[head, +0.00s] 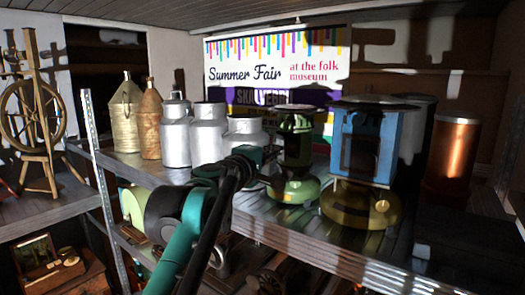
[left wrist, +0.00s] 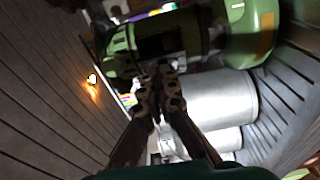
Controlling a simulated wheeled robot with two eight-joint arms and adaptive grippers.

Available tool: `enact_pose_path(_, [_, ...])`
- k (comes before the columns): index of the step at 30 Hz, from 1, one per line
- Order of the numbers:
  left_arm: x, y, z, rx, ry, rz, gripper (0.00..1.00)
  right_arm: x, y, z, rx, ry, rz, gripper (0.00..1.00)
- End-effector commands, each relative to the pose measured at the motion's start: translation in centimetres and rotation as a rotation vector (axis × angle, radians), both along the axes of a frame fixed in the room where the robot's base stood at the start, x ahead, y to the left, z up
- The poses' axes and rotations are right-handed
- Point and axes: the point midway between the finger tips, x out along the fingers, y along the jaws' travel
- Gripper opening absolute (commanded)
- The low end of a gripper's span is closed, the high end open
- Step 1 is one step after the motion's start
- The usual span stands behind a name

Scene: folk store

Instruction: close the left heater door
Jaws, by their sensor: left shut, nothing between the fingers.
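The left heater (head: 296,188) is green with a round base and stands on the metal shelf. In the left wrist view the green heater (left wrist: 240,30) lies sideways across the top, with a dark opening in its body. I cannot clearly make out its door or how far it stands open. My left gripper (head: 270,154) is at the left side of the green heater, at about body height. In the left wrist view its fingers (left wrist: 160,74) are together and empty, close to the heater body; contact cannot be told. My right gripper is not in view.
A blue heater (head: 374,148) stands just right of the green one. Milk cans (head: 209,132) and wicker-like bottles (head: 126,115) stand to the left on the shelf (head: 285,228). A copper cylinder (head: 451,155) is at the far right. A Summer Fair banner (head: 265,65) hangs behind.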

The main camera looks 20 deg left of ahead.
Motion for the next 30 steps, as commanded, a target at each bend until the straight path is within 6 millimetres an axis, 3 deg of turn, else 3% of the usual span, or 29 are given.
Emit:
enact_pose_path(15, [2.1, -4.0, 0.0, -0.001, 0.000, -0.005, 0.00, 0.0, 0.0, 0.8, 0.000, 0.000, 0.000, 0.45])
enact_pose_path(30, [3.3, -5.3, 0.0, 0.000, 0.000, -0.006, 0.00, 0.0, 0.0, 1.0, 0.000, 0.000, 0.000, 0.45])
